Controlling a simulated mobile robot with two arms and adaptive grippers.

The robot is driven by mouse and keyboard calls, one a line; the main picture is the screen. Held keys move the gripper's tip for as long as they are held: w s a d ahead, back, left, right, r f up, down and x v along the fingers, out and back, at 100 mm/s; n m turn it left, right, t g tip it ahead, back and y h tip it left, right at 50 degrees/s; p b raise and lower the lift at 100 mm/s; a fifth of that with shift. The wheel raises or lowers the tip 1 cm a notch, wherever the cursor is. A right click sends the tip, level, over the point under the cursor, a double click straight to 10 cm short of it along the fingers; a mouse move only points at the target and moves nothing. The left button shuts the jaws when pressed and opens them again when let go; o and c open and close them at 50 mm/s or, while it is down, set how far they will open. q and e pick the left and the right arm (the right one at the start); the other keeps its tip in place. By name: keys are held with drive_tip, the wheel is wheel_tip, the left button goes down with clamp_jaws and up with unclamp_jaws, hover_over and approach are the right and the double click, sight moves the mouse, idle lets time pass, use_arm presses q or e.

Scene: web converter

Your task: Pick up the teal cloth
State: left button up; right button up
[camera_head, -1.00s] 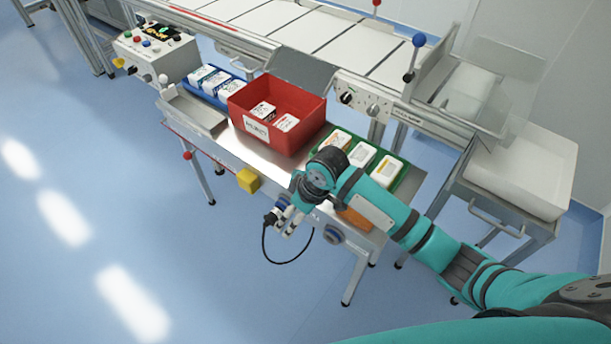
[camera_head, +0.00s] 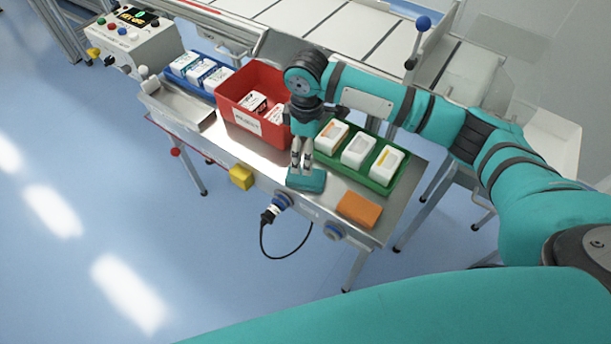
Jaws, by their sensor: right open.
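The teal cloth (camera_head: 306,181) is a small folded block lying on the metal table near its front edge, between the red bin and an orange block. My right gripper (camera_head: 302,168) points down right above the cloth, its fingertips at or just over the cloth's back edge. It is open, and I cannot tell whether the fingers touch the cloth. My left gripper is not in view.
An orange block (camera_head: 359,209) lies right of the cloth. A green tray (camera_head: 377,182) with white boxes and a red bin (camera_head: 228,107) stand behind. A yellow block (camera_head: 241,177) and a plugged black cable (camera_head: 263,240) are on the table's front edge.

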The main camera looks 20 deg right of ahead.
wheel_tip(320, 180, down, 10)
drive_tip(key=shift+s+a+r, duration=0.1)
drive_tip(key=shift+a, duration=0.05)
drive_tip(key=c, duration=1.1)
drive_tip(key=shift+r, duration=0.15)
drive_tip(key=shift+r, duration=0.6)
wheel_tip(320, 180, up, 2)
drive_tip(key=shift+s+r, duration=0.1)
drive_tip(key=shift+s, duration=0.05)
drive_tip(key=s+a+r, duration=0.1)
drive_tip(key=s+a, duration=0.3)
drive_tip(key=s, duration=1.1)
drive_tip(key=shift+a+r, duration=0.15)
drive_tip(key=shift+a, duration=0.05)
